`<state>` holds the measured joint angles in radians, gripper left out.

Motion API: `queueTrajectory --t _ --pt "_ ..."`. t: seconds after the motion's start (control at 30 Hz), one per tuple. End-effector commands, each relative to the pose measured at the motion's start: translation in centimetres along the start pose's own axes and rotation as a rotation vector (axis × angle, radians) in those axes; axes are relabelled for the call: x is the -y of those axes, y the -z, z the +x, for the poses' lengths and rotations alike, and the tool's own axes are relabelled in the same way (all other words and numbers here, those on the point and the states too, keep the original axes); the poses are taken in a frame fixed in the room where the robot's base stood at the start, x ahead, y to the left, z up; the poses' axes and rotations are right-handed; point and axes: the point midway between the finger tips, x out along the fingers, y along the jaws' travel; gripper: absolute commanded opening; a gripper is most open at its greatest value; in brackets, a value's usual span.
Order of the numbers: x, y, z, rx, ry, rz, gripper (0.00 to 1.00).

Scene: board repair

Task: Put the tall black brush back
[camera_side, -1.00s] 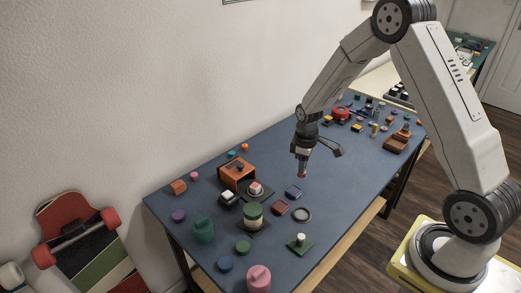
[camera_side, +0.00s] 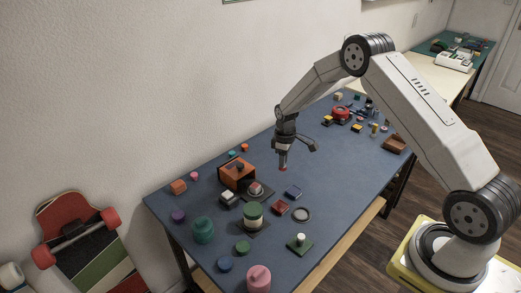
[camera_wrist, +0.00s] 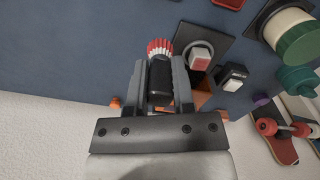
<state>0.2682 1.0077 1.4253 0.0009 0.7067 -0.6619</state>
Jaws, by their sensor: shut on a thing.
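The black brush (camera_wrist: 159,86) is between the two fingers of my gripper (camera_wrist: 161,72) in the wrist view; its red and white bristles (camera_wrist: 159,47) point out past the fingertips. In the side view my gripper (camera_side: 283,148) hangs above the blue table, and the brush's reddish tip (camera_side: 282,168) points down, clear of the tabletop. The orange box (camera_side: 236,176) with a dark spot on top stands on the table to the left of my gripper. In the wrist view the orange box (camera_wrist: 204,99) is partly hidden behind the right finger.
A black plate with a white and red block (camera_side: 257,188) lies beside the orange box, near a small black block (camera_side: 228,196). A green and cream cylinder (camera_side: 253,211) stands in front. Several small parts crowd the far end. The table middle below my gripper is mostly clear.

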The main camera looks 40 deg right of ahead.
Motion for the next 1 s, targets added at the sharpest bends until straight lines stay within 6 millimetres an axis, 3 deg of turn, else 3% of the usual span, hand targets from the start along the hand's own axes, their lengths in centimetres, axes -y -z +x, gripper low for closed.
queueTrajectory --t 0.47,1.0 --pt "-2.0 2.9 4.5 0.002 0.001 0.0 0.0" --pt "-2.5 3.6 5.5 0.001 0.001 0.0 0.0"
